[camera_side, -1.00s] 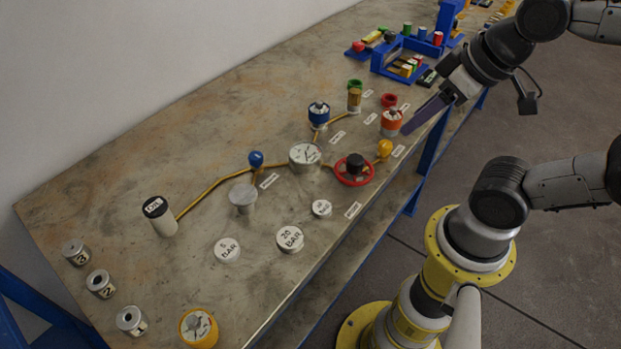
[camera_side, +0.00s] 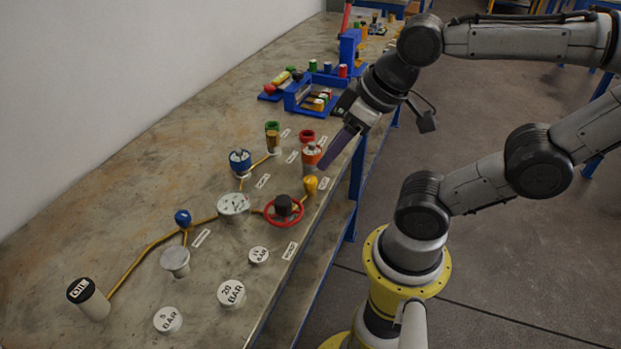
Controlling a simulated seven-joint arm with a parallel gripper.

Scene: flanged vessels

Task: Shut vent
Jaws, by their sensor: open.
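My gripper (camera_side: 323,166) reaches in from the upper right, its long dark fingers pointing down and left. The fingertips are beside the right side of the orange-topped valve (camera_side: 311,151); I cannot tell whether they touch it. Nothing shows held between them. A yellow knob (camera_side: 310,186) stands just in front, and a red handwheel (camera_side: 284,210) with a black centre sits to its left. A red ring-shaped part (camera_side: 307,136) is behind the orange valve. Small white labels (camera_side: 291,250) lie by these fittings, but their words are too small to read, so I cannot tell which is the vent.
Yellow pipe links a white gauge (camera_side: 233,205), blue-topped valves (camera_side: 240,161) and a white OIL cylinder (camera_side: 88,298). A blue rack (camera_side: 312,97) stands behind. The bench (camera_side: 120,185) is clear at left.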

